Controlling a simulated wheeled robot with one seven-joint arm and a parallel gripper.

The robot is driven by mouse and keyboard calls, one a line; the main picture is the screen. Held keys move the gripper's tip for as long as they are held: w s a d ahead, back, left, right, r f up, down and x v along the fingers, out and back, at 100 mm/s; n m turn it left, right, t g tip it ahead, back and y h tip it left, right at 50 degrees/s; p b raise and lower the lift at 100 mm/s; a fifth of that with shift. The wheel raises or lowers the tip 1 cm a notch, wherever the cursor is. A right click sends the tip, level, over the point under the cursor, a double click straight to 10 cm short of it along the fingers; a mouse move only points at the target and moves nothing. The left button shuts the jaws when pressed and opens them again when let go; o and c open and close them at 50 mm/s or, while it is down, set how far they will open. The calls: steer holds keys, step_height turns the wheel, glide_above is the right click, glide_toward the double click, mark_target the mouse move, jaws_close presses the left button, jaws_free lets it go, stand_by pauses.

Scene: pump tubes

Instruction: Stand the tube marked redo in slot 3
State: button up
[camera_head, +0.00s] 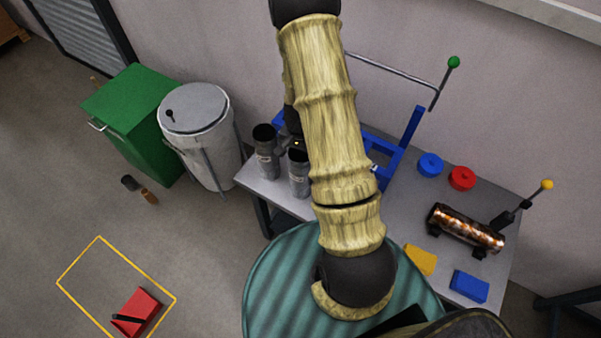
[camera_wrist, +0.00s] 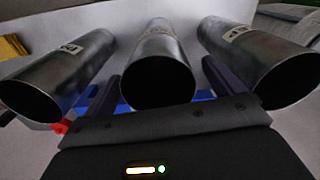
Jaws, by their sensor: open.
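Three dark metal tubes show in the wrist view: a left tube (camera_wrist: 62,75), a middle tube (camera_wrist: 158,75) and a right tube (camera_wrist: 262,62). Each has a pale label, but I cannot read the words surely. My gripper (camera_wrist: 162,70) is open, its dark fingers on either side of the middle tube; I cannot tell whether they touch it. In the head view, two upright tubes, one (camera_head: 266,153) left of the other (camera_head: 299,174), stand on the grey table (camera_head: 410,205); my arm hides the area beside them. A blue frame (camera_head: 408,135) is partly hidden behind my arm; slot numbers are not visible.
A rusty cylinder (camera_head: 465,229) lies in a dark cradle on the table's right. Blue (camera_head: 430,165) and red (camera_head: 461,178) discs, a yellow block (camera_head: 420,260) and a blue block (camera_head: 469,286) are nearby. A grey drum (camera_head: 205,140) and green bin (camera_head: 135,120) stand left.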

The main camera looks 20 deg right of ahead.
steer(key=shift+d, duration=0.1)
steer(key=shift+w, duration=0.1)
steer(key=c, duration=1.9)
steer(key=shift+r, duration=0.1)
step_height(320, 180, up, 10)
steer(key=shift+b, duration=0.8)
